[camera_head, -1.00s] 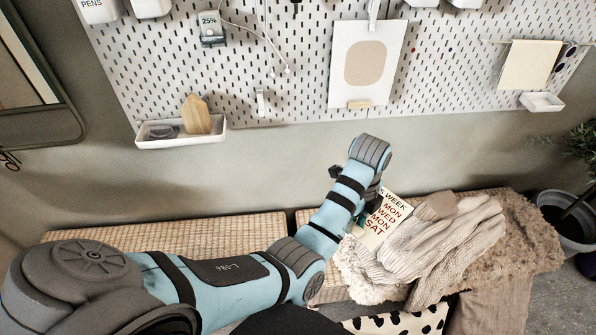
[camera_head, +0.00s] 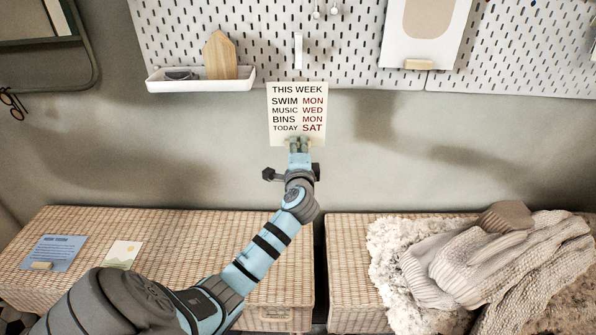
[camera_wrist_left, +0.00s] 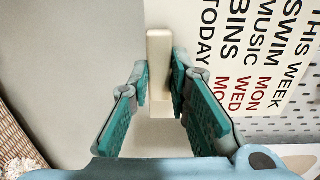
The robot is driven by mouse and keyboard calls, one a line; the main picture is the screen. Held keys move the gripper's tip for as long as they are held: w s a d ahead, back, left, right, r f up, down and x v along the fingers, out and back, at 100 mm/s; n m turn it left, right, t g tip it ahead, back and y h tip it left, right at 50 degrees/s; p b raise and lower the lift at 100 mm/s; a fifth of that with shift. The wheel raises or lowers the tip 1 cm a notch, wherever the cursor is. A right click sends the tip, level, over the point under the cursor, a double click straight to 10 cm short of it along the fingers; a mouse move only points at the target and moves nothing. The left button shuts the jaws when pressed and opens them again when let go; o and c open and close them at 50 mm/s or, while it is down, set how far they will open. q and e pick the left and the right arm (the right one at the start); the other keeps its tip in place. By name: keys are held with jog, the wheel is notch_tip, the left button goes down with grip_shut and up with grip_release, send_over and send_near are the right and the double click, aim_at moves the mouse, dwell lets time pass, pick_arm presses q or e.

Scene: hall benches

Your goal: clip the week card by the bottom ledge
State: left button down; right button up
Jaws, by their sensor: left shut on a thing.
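The week card (camera_head: 298,93), cream with dark and red lettering reading THIS WEEK, is upright in front of the wall below the pegboard. My left gripper (camera_head: 299,146) is at its bottom edge. In the left wrist view, the left gripper (camera_wrist_left: 160,88) is shut on a pale block-like ledge (camera_wrist_left: 159,52) at the card's bottom; the card (camera_wrist_left: 245,50) extends to the right. A slim white clip (camera_head: 298,50) hangs on the pegboard just above the card's top edge, apart from it. My right gripper is not in view.
A white tray (camera_head: 170,87) with a wooden house shape is at upper left of the card. A poster (camera_head: 400,45) hangs at upper right. The wall around the card is clear.

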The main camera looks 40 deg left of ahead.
aim_at(299, 135)
pick_arm(q)
jog(key=shift+a+r+t, duration=0.1)
jog(key=shift+r+t, duration=0.2)
jog(key=shift+t, duration=0.1)
jog(key=shift+w+a+f, duration=0.1)
jog(key=shift+w+a, duration=0.1)
jog(key=shift+w, duration=0.2)
jog(key=shift+b+x, duration=0.55)
jog(key=shift+x, duration=0.45)
jog(key=b+x, duration=0.1)
jog(key=x, duration=0.2)
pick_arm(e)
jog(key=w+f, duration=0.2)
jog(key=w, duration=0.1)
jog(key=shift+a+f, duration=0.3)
